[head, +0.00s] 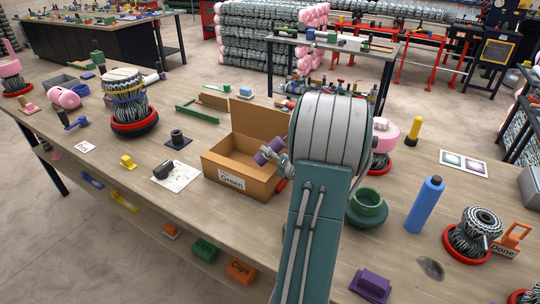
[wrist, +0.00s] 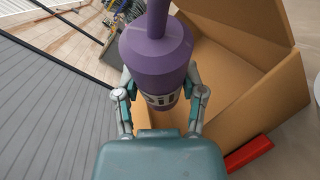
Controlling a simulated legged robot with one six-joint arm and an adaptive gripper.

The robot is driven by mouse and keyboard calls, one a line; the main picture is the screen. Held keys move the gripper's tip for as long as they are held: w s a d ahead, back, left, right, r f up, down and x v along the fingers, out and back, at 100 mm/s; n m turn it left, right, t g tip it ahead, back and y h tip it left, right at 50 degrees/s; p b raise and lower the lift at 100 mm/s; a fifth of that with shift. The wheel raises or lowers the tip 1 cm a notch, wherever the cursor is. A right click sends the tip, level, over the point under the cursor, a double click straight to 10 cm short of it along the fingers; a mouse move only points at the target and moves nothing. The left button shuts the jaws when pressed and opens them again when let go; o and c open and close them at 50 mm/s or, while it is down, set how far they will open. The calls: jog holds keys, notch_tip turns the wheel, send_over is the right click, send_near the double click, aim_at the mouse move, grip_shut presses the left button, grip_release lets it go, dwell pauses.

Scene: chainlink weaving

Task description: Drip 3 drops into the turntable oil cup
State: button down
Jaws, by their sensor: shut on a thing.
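A purple oil bottle (wrist: 156,62) with a thin spout is between the fingers of my gripper (wrist: 160,97), which is shut on it. Its white label is partly covered. In the head view the bottle (head: 262,158) looks tilted, above or in front of the open cardboard box (head: 240,184) labelled "Green". I cannot tell which thing is the turntable oil cup. A small dark cup (head: 177,137) on a square base stands left of the box. A green round flanged vessel (head: 367,207) stands right of my arm, which partly hides it.
A blue bottle (head: 425,205) stands at the right, near a woven wire piece (head: 474,234) on a red ring. A larger woven piece (head: 125,97) stands at the left. A purple block (head: 373,285) lies near the front edge.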

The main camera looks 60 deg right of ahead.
jog(key=shift+r, duration=2.95)
jog(key=n+g, duration=0.2)
jog(key=n, duration=0.1)
jog(key=shift+w+n, duration=0.1)
jog(key=shift+n, duration=0.2)
jog(key=n+g+h, duration=0.1)
jog(key=n+g, duration=0.1)
jog(key=n, duration=0.1)
jog(key=shift+f+g, duration=0.1)
jog(key=shift+g, duration=0.3)
jog(key=shift+a, duration=0.1)
